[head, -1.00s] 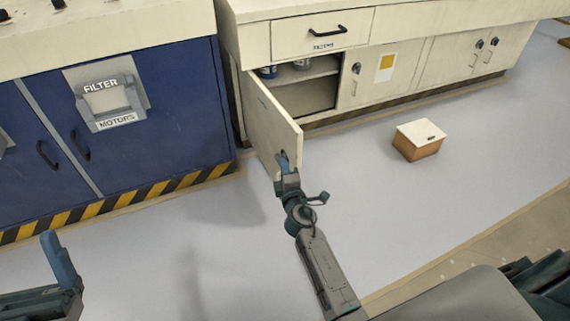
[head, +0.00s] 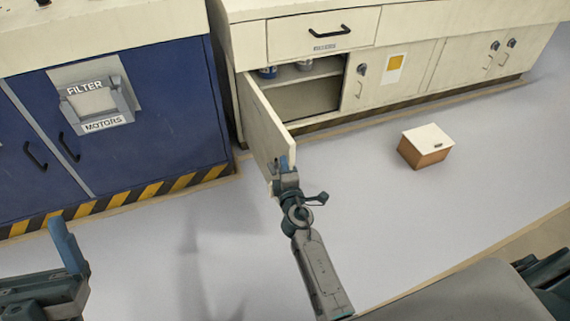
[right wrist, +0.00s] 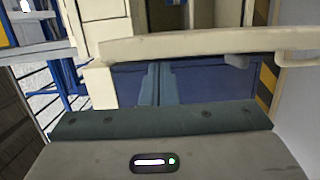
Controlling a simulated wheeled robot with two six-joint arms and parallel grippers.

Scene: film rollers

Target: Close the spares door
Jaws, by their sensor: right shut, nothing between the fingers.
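The cream spares door (head: 262,120) hangs open at the left end of the cream cabinet, swung out toward me. My right gripper (head: 284,165) is shut and empty at the lower corner of the door's free edge; I cannot tell whether it touches. In the right wrist view, its blue fingers (right wrist: 159,85) are together and the door's cream edge (right wrist: 190,43) crosses in front of them. A door handle (right wrist: 295,58) shows at the right there. My left gripper (head: 67,247) is at the lower left, away from the door, with only one blue finger clearly seen.
The open compartment (head: 305,98) holds cans on a shelf. A blue cabinet (head: 170,110) with a striped base stands left of the door. A small box (head: 425,146) with a cream lid sits on the floor at right. Floor between is clear.

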